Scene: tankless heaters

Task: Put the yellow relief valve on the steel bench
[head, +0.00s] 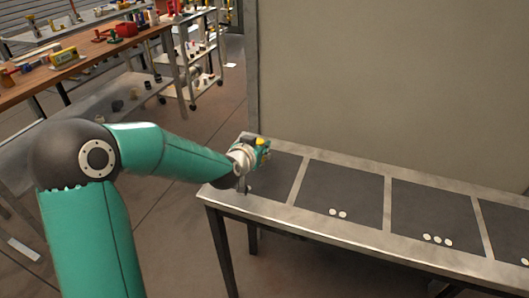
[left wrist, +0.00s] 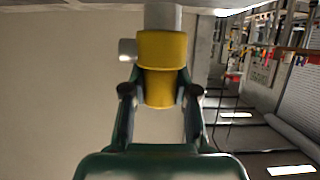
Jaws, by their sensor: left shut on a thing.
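The yellow relief valve (left wrist: 161,50) is gripped between the two fingers of my left gripper (left wrist: 160,94) in the left wrist view. It has a grey pipe end at the top and a short grey stub at its left side. In the head view my left gripper (head: 264,153) is at the left end of the steel bench (head: 299,184), with a little yellow of the valve (head: 260,142) showing. I cannot tell whether the valve touches the bench. My right gripper is not in view.
The bench has several dark panels (head: 343,192) marked with pale dots, and they look empty apart from my gripper at the left one. A large beige panel (head: 390,85) stands behind it. A wooden table (head: 90,62) with many coloured parts and a cart stand at the back left.

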